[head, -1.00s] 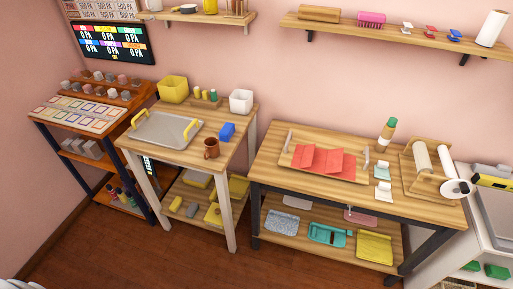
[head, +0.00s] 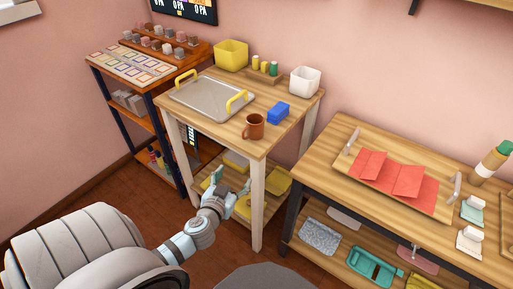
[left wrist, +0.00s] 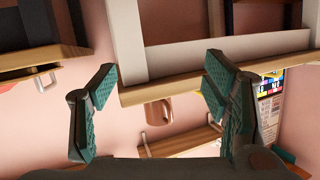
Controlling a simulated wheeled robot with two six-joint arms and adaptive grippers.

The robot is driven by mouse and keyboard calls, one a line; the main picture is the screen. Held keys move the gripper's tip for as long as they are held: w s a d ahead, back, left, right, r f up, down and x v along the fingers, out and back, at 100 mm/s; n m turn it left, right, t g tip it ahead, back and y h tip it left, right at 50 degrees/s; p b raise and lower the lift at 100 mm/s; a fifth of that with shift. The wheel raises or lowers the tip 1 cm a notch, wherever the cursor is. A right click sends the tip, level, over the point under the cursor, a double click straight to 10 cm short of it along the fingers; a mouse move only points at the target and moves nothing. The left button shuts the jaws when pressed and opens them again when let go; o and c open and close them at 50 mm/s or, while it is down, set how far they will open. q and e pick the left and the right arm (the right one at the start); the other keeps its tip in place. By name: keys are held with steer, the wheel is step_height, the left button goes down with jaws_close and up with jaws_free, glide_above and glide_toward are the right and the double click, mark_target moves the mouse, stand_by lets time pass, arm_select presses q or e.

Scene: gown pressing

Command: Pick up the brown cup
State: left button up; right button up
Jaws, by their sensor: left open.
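The brown cup (head: 253,127) stands upright near the front edge of the small wooden table (head: 229,128), its handle toward the left. In the left wrist view, which looks upside down, the cup (left wrist: 158,112) shows beyond the table edge and between my fingers, but at a distance. My left gripper (head: 229,179) is open and empty, in front of the table and lower than its top, apart from the cup. Its two green-padded fingers (left wrist: 155,100) are spread wide. My right gripper is not in view.
A blue block (head: 278,113) lies just behind the cup. A silver tray with yellow handles (head: 211,98) is to its left. A yellow bin (head: 231,55) and a white bin (head: 305,81) stand at the back. A longer table with red cloth (head: 393,174) is at the right.

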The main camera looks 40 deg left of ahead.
mark_target(252, 131)
arm_select(q)
step_height(252, 131, up, 9)
steer(key=w+d+n+t+b, duration=0.1)
steer(key=w+t, duration=0.1)
steer(key=t, duration=0.1)
steer(key=shift+y, duration=0.3)
steer(key=x, duration=0.2)
steer(key=p+x, duration=0.1)
steer(key=x, duration=0.5)
steer(key=shift+w+d+r, duration=0.15)
steer(key=shift+w+r, duration=0.1)
steer(key=shift+r, duration=0.15)
steer(key=shift+w+p, duration=0.25)
steer(key=shift+p, duration=0.05)
steer(key=x, duration=0.5)
steer(key=shift+w+a+f, duration=0.1)
steer(key=shift+a+f, duration=0.1)
steer(key=shift+a, duration=0.1)
steer(key=shift+r, duration=0.1)
steer(key=c, duration=1.3)
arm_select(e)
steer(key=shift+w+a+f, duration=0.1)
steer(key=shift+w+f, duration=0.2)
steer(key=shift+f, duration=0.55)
